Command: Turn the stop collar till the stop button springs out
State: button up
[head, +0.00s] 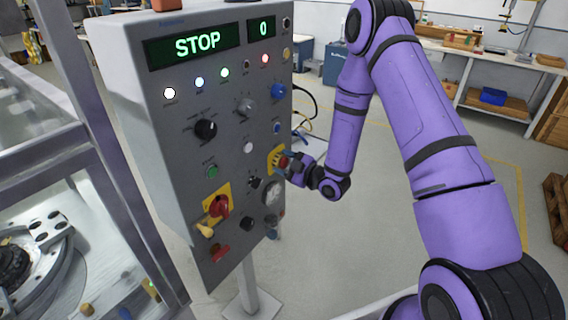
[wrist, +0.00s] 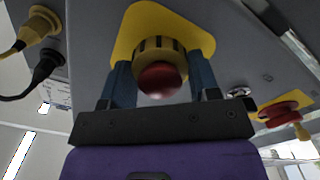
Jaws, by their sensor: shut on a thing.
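The stop button (wrist: 161,80) is a red dome in the wrist view. The ribbed yellow stop collar (wrist: 161,48) sits around its base, on a yellow plate (wrist: 126,36). My gripper (wrist: 161,64) has one blue finger on each side of the collar and is shut on it. The button's dome sits between the fingers, in front of the palm. In the head view my gripper (head: 286,162) reaches the grey control panel (head: 225,130) from the right, at its yellow plate (head: 274,156). There the fingers hide most of the collar and button.
The panel display (head: 197,44) reads STOP, and a smaller one (head: 262,28) reads 0.

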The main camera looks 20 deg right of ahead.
jog(key=shift+m, duration=0.5)
jog(key=m, duration=0.4)
jog(key=shift+d+m, duration=0.1)
jog(key=shift+m, duration=2.5)
jog(key=o, duration=0.9)
jog(key=v, duration=1)
jog(key=shift+s+d, duration=0.2)
jog(key=shift+s, duration=0.15)
